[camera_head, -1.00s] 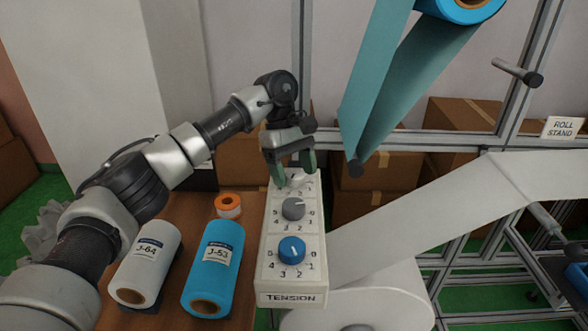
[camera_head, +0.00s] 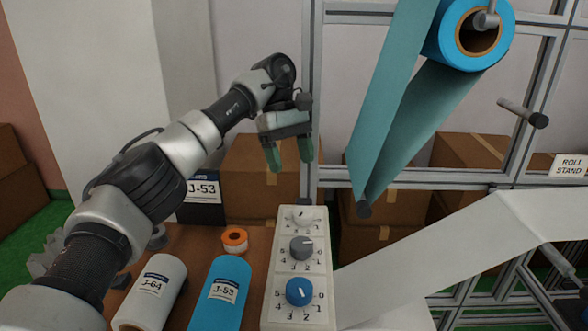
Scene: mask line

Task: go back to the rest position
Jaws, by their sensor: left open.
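My left gripper (camera_head: 290,155) hangs open and empty above the far end of the tension box, with its two green fingers pointing down and apart. The tension box (camera_head: 268,306) stands on the table with a white knob (camera_head: 302,214), a grey knob (camera_head: 302,247) and a blue knob (camera_head: 299,292) in a row. The fingers are clear of the white knob, which is in full view. My right gripper is not in view.
A white roll J-64 (camera_head: 152,290), a blue roll J-53 (camera_head: 221,291) and an orange-and-white tape roll (camera_head: 235,240) are on the brown table (camera_head: 190,238). A blue roll (camera_head: 490,35) hangs on the metal roll stand (camera_head: 312,100). Cardboard boxes (camera_head: 245,165) stand behind.

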